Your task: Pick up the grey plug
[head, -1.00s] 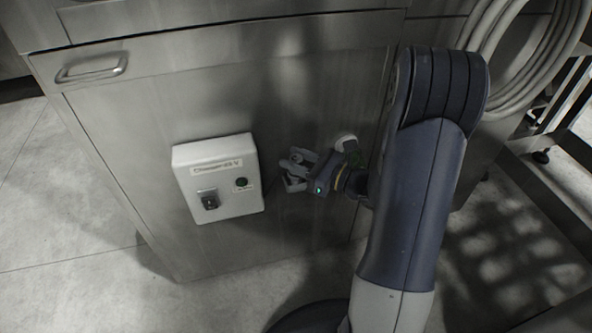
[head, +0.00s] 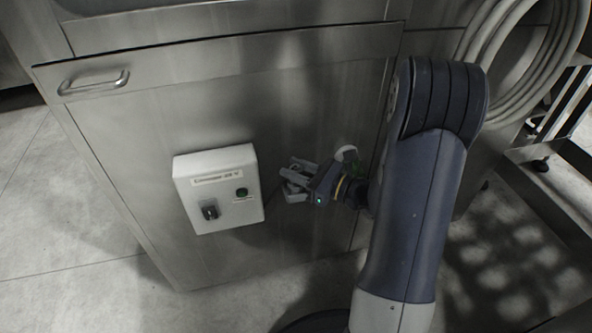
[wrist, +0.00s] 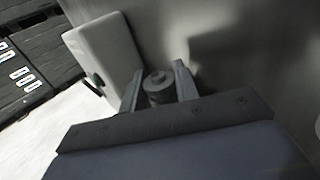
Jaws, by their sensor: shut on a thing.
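My gripper (head: 290,182) is at the front of the steel cabinet, just right of the white control box, in the head view. In the wrist view its two fingers are shut on the grey plug (wrist: 159,88), a round, stepped grey piece between the fingertips. The plug is hard to make out in the head view, where the fingers cover most of it. The box also shows in the wrist view (wrist: 105,55), left of the fingers.
The steel cabinet panel (head: 330,90) stands close behind my gripper. A handle (head: 94,83) sticks out at upper left. A coiled hose (head: 470,45) hangs at upper right, above a metal frame (head: 520,165). Bare floor (head: 60,230) lies at left.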

